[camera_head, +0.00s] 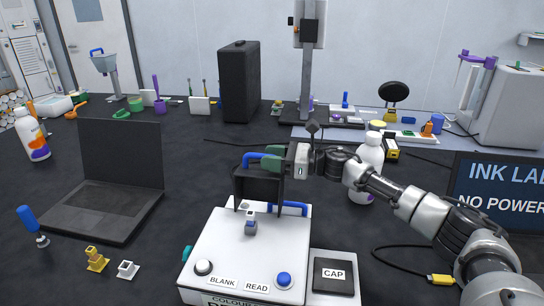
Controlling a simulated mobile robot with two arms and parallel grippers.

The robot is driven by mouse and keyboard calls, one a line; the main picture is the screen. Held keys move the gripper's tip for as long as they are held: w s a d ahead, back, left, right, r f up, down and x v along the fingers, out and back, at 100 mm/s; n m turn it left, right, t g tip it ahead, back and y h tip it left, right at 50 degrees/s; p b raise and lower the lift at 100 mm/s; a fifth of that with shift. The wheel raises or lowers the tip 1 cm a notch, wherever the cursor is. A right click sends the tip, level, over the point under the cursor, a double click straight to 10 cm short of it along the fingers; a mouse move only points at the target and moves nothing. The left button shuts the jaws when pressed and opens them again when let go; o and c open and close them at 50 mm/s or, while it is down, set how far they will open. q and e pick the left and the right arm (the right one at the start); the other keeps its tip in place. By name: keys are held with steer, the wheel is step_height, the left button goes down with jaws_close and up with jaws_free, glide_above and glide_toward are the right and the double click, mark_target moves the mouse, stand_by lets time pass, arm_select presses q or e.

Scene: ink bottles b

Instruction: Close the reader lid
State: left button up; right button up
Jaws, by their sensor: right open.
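The reader (225,240) is a white box at the front centre, with BLANK and READ labels beside a white and a blue button. Its black lid (257,190) stands raised and open, with a blue handle (256,157) at its top. A small grey-and-blue item (250,224) is in the opening on the reader's top. My right gripper (284,163) reaches in from the right and is open, close beside the raised lid and its handle. I cannot tell whether it touches them. My left gripper is not in view.
A CAP pad (334,277) adjoins the reader's right side. A white bottle (368,160) stands behind my right arm. An open laptop (108,185) is at left, and a dark INK LAB sign (500,190) at right. A black case (240,82) stands behind.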

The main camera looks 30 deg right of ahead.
jaws_close()
steer(key=shift+s+a+r+n+b, duration=0.15)
steer(key=shift+s+a+n+b, duration=0.25)
steer(key=shift+b, duration=0.45)
steer(key=s+a+r+n+b, duration=0.1)
steer(key=s+a+n+b, duration=0.3)
steer(key=s+n+b, duration=0.2)
steer(key=shift+s+a+r+b, duration=0.25)
steer(key=shift+r+b, duration=0.1)
steer(key=shift+b, duration=0.6)
